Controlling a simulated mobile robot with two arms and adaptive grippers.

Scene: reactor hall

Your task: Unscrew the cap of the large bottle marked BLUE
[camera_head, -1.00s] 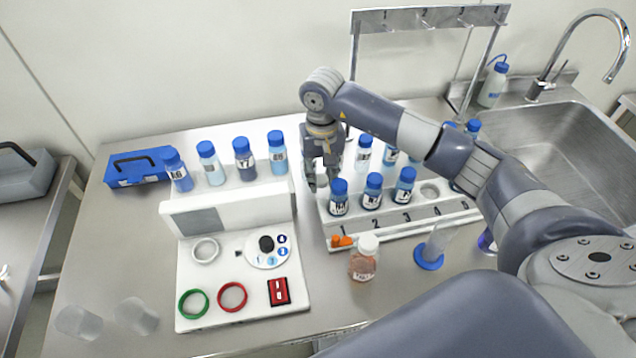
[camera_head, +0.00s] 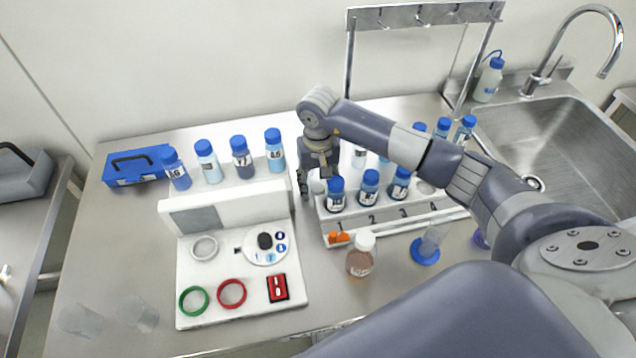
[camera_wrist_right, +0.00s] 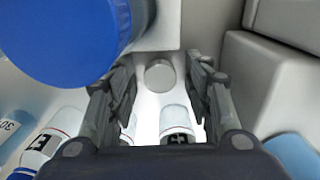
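Several blue-capped bottles stand in a row behind the white station (camera_head: 230,208), including a dark one (camera_head: 242,158) and a light blue one (camera_head: 275,150). More blue-capped bottles, such as this one (camera_head: 336,195), stand in the numbered white rack (camera_head: 395,226). I cannot read the word BLUE on any label. My right gripper (camera_head: 312,184) points down between the station and the rack's left end. In the right wrist view its fingers (camera_wrist_right: 160,98) are apart, with a round grey-topped thing (camera_wrist_right: 160,75) seen between them; no hold shows. A large blue cap (camera_wrist_right: 55,38) is close at upper left. My left gripper is out of view.
A bottle with a white cap (camera_head: 361,256) and a blue-based cylinder (camera_head: 427,247) stand before the rack. Green (camera_head: 193,302) and red (camera_head: 232,294) rings lie on the station. A sink (camera_head: 560,150) is at right.

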